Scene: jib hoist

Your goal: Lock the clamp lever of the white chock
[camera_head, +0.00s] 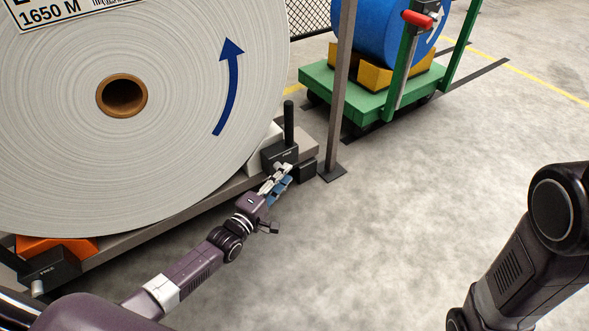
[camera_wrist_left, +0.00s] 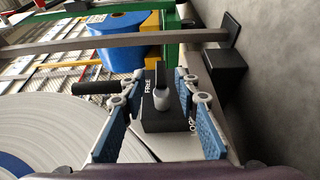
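The white chock (camera_head: 264,148) sits on the rail at the lower right of the big paper roll, partly hidden by it. Its black clamp box (camera_head: 279,154) carries an upright black lever (camera_head: 289,122). In the left wrist view the clamp box (camera_wrist_left: 160,121) has a FREE label and a partly hidden second label, and the lever grip (camera_wrist_left: 97,87) points left by FREE. A grey rounded knob (camera_wrist_left: 161,99) faces the camera. My left gripper (camera_head: 281,177) is open at the box, its fingers either side of it in the wrist view; contact cannot be told. My right gripper is out of view.
The large paper roll (camera_head: 180,90) fills the left. An orange chock (camera_head: 60,246) with its own black clamp sits lower left. A grey post (camera_head: 341,90) stands just right of the clamp. A green cart (camera_head: 370,105) holds a blue roll behind. Floor at right is clear.

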